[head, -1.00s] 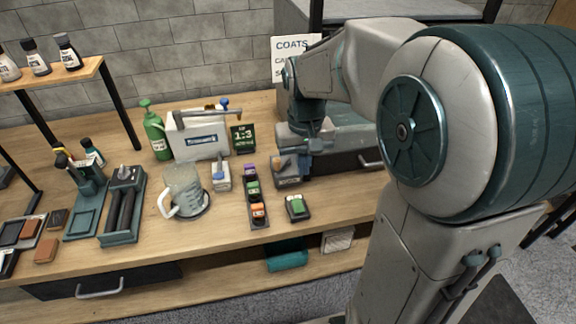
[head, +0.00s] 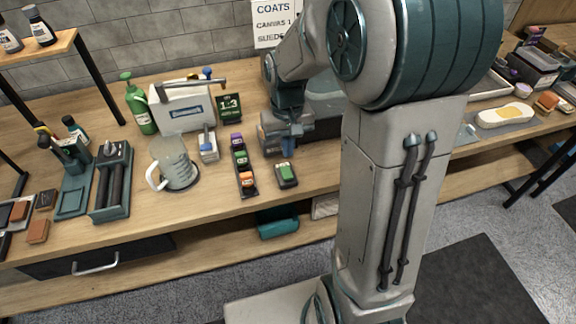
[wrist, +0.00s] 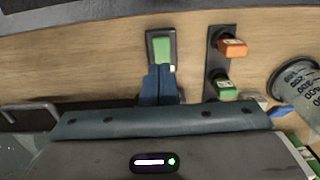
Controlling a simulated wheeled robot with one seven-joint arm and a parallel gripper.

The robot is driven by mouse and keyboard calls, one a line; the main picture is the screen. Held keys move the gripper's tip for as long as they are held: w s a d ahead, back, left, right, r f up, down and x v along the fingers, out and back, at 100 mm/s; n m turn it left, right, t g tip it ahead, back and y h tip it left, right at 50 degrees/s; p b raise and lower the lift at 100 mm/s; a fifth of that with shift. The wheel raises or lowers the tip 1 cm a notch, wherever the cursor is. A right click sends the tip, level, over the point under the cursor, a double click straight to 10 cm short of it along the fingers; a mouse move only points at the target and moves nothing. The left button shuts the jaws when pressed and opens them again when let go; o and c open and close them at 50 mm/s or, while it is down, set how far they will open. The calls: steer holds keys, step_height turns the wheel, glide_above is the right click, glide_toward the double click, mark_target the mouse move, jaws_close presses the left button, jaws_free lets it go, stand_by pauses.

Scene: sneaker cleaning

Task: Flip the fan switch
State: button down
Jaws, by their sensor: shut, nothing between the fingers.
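My gripper (head: 288,147) has its blue fingers together and empty, pointing down over the bench. A small green-topped block on a dark base (head: 286,174) lies just in front of the fingers. In the wrist view that block (wrist: 161,48) sits right past the fingertips of my gripper (wrist: 161,70); I cannot tell whether they touch.
A dark strip with purple, green and orange pieces (head: 241,165) lies left of my gripper. A grey pitcher (head: 173,163) and a white box (head: 185,108) stand further left. My arm hides much of the bench to the right.

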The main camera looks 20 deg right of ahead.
mark_target(289, 175)
step_height(289, 175, down, 8)
steer(key=shift+s+r, duration=0.15)
stand_by(0.4)
